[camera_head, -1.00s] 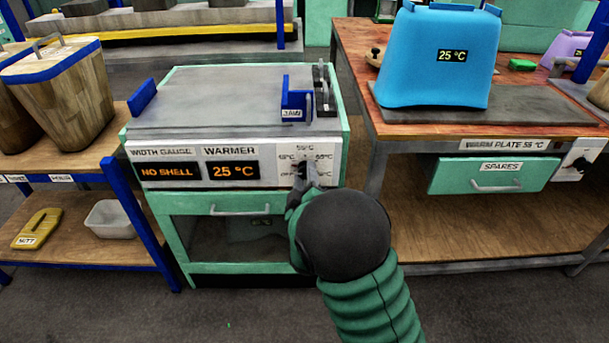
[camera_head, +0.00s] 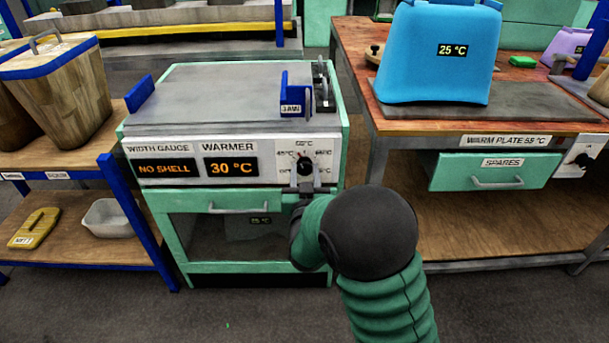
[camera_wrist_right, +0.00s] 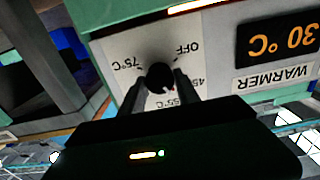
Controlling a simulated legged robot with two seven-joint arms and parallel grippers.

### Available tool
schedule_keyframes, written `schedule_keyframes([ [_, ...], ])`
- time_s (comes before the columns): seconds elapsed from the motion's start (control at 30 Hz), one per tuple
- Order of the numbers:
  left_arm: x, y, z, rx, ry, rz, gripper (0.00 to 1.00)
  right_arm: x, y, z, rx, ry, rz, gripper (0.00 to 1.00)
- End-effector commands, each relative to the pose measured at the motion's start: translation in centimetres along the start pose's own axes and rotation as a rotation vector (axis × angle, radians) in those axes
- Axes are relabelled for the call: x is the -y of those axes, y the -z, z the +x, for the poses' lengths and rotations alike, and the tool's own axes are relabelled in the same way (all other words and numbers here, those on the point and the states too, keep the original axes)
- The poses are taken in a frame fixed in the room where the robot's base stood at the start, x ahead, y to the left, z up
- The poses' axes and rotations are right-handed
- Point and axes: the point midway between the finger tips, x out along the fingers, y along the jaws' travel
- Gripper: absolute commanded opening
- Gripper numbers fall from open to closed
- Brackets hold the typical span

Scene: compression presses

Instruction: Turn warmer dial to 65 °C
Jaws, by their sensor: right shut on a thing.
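The warmer dial (camera_head: 304,168) is a dark round knob on a white label plate at the right of the warmer's front panel. My right gripper (camera_head: 304,183) is shut on it, with a finger on either side of the knob in the wrist view (camera_wrist_right: 160,76). There the plate appears upside down, with 75 °C, OFF, 45 and 55 °C marks around the knob; the 65 mark is not clear there. A small red mark on the knob faces roughly the 45–55 side. The warmer display (camera_head: 231,167) reads 30 °C. My left gripper is not in view.
The width gauge display (camera_head: 166,168) reads NO SHELL. To the right, a bench holds a blue bag-shaped block (camera_head: 440,70) on a grey plate. A shelf (camera_head: 80,235) stands at the left.

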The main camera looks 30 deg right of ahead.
Motion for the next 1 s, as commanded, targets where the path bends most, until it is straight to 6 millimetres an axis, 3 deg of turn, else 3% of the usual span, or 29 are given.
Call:
schedule_keyframes([
  [0.03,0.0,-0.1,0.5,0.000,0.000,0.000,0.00,-0.1,-1.0,-0.2,0.018,-0.001,0.038,0.00],
  [1.0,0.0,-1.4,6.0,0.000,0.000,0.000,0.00,0.1,-1.1,-0.2,0.017,-0.004,0.960,0.00],
])
